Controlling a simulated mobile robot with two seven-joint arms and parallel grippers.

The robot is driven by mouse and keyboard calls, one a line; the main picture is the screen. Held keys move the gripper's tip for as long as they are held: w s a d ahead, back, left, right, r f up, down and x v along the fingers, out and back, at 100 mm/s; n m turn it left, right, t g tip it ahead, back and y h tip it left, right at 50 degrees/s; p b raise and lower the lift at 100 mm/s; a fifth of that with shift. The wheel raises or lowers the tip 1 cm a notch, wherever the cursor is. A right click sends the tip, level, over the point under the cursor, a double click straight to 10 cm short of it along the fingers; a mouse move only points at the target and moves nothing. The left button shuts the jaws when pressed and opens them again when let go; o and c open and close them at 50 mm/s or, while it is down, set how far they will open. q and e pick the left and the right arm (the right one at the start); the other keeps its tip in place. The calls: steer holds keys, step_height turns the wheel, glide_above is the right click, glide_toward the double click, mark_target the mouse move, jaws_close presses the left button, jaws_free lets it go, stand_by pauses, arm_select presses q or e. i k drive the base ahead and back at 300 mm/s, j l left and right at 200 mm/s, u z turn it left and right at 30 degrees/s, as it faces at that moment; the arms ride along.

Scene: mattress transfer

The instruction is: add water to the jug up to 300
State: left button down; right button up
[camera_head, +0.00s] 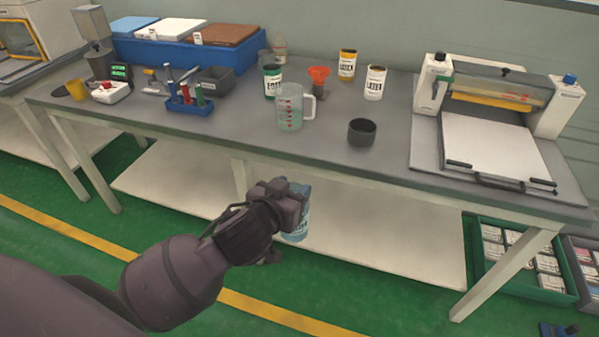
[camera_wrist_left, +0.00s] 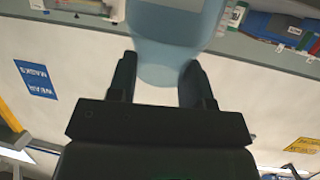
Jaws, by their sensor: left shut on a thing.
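A clear measuring jug (camera_head: 290,107) with red markings and a handle stands upright on the grey table, near its front middle. Its water level is too small to read. My left gripper (camera_head: 291,207) is in front of the table edge, nearer to me than the jug and apart from it. It is shut on a blue bottle (camera_head: 297,222), partly hidden behind the gripper. In the left wrist view the pale blue bottle (camera_wrist_left: 170,45) sits between the two fingers (camera_wrist_left: 160,85). My right gripper is not in view.
Several labelled cans, among them a white one (camera_head: 375,82), and a red funnel (camera_head: 319,78) stand behind the jug. A dark cup (camera_head: 362,132) is to its right, then a flatbed machine (camera_head: 497,143). A blue tube rack (camera_head: 184,107) is at left.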

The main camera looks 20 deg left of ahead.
mark_target(296, 108)
steer(key=u, duration=1.2)
steer(key=i+l, duration=0.15)
steer(key=l, duration=0.15)
steer(key=i+l, duration=0.35)
steer(key=l, duration=0.25)
steer(key=i+l, duration=0.1)
steer(key=i, duration=0.45)
